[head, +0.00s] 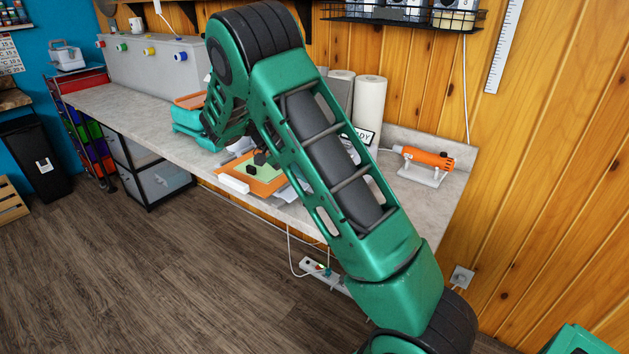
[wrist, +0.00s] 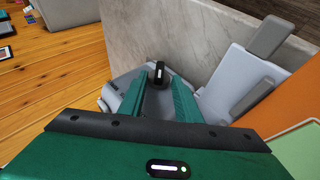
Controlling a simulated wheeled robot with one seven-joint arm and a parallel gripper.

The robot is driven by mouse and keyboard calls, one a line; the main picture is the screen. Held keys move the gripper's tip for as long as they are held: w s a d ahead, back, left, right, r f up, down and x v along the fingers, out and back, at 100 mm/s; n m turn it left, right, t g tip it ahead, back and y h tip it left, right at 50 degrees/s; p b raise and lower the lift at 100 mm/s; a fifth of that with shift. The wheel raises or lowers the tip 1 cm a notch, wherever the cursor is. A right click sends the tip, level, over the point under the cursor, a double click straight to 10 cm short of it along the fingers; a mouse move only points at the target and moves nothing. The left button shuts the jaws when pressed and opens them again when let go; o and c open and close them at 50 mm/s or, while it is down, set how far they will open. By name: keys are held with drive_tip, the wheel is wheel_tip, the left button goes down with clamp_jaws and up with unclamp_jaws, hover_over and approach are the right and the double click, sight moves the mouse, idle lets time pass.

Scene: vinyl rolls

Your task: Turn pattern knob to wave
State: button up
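In the wrist view, a small black knob (wrist: 158,73) with a pale mark on its face sits on a grey body (wrist: 123,78). I take it for the pattern knob; no pattern labels are readable around it. My gripper (wrist: 161,88) has its two green fingers apart, one on each side of the line to the knob. The knob shows at the fingertips, between them or just beyond; I cannot tell whether they touch it. In the head view, my green arm crosses the middle, and the knob cannot be made out.
A pale piece with grey bars (wrist: 240,80) stands right of the fingers, beside an orange sheet (wrist: 305,82). Open wooden floor lies in front.

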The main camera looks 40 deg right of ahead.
drive_tip(key=v, duration=1.1)
drive_tip(key=shift+f, duration=0.15)
idle(0.4)
